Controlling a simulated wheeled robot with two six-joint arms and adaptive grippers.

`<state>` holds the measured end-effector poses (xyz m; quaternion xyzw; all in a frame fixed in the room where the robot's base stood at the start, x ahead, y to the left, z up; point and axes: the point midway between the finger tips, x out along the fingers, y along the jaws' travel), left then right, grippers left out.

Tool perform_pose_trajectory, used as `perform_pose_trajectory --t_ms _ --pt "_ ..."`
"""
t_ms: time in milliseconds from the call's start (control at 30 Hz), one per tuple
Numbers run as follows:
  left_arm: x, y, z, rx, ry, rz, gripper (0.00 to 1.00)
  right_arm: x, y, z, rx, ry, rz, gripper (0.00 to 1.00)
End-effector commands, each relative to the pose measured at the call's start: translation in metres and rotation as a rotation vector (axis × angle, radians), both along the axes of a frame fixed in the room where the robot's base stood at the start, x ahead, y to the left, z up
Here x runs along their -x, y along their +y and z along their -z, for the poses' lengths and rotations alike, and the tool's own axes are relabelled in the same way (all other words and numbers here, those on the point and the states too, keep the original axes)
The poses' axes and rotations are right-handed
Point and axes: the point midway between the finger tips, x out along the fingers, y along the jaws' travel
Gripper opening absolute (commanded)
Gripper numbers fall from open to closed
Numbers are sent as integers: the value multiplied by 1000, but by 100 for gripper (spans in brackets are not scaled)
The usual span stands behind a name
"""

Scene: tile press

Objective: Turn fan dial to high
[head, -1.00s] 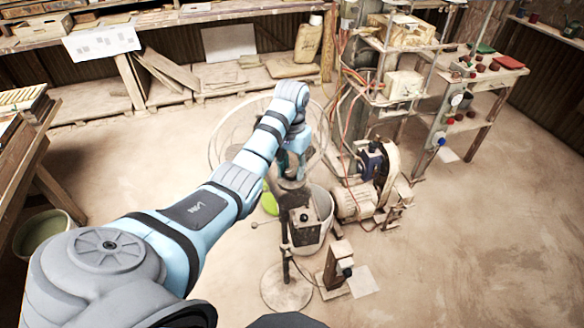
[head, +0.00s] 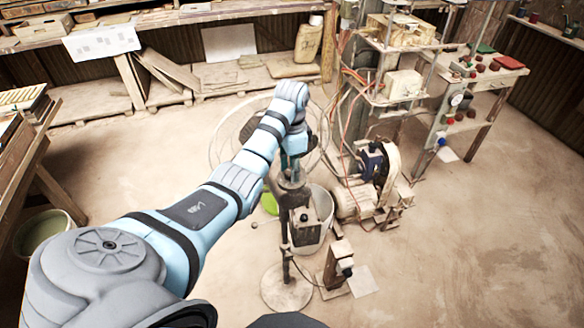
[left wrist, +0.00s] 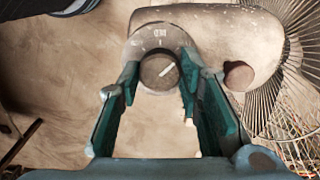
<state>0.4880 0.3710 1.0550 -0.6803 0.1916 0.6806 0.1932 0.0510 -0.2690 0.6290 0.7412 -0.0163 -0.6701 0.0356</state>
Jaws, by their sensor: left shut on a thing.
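The fan stands in the middle of the head view, with its wire cage (head: 222,160) behind my left forearm and a round base (head: 287,291) on the floor. My left gripper (head: 292,180) points down at the fan's housing, and its body hides the dial there. In the left wrist view, the round brown dial (left wrist: 159,71) sits between the fingertips of my left gripper (left wrist: 160,76), which is shut on it. The dial's white pointer line slants toward the upper right. Small marks (left wrist: 160,33) lie above the dial, too blurred to read. My right gripper is not in view.
A small round knob (left wrist: 238,75) stands on the housing right of the fingers, near the cage wires. A bucket (head: 322,215), a motor machine (head: 352,199) and a cluttered rack (head: 402,85) stand to the right. Open floor (head: 470,245) lies at lower right.

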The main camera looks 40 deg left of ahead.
Motion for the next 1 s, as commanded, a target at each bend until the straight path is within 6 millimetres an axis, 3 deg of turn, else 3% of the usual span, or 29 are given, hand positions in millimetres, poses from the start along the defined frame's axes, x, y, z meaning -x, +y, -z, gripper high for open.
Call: perform_pose_trajectory --t_ms 467,500,600,1000 --pt "-1 1 0 -2 -2 18 5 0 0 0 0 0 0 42" --pt "-1 1 0 -2 -3 18 36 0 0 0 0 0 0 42" --pt "-1 0 0 -2 -2 18 52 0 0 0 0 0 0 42" --pt "0 0 0 -1 -1 -32 53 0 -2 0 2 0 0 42"
